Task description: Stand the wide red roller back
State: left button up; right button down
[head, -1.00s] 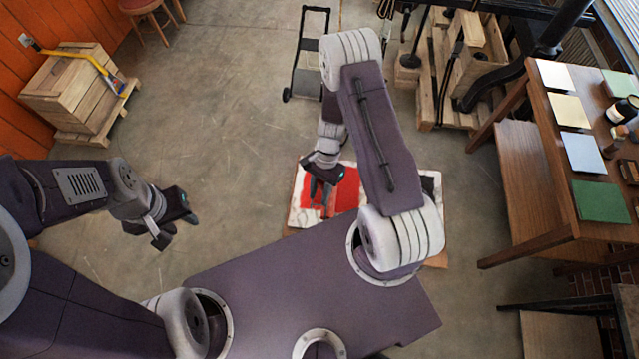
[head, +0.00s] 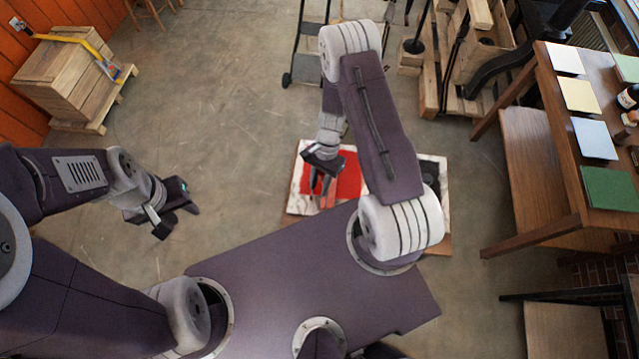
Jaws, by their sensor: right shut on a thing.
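My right gripper (head: 321,182) reaches down over the left part of a white board (head: 301,200) that carries a red ink patch (head: 347,177). Its fingers are shut on a small, reddish thing, which looks like the wide red roller (head: 328,196); it is mostly hidden by the fingers and blends with the red patch. I cannot tell whether it touches the board. My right arm hides part of the board. My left gripper (head: 178,220) is open and empty above bare floor at the left.
A wooden table (head: 535,240) with coloured sheets stands at the right. A wooden crate (head: 62,72) is at the far left. A hand truck (head: 306,50) and pallets (head: 430,90) are at the back. The floor between my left gripper and the board is clear.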

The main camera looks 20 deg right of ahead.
dwell(0.4)
jog(key=c, duration=1)
grip_release()
jog(key=o, duration=0.4)
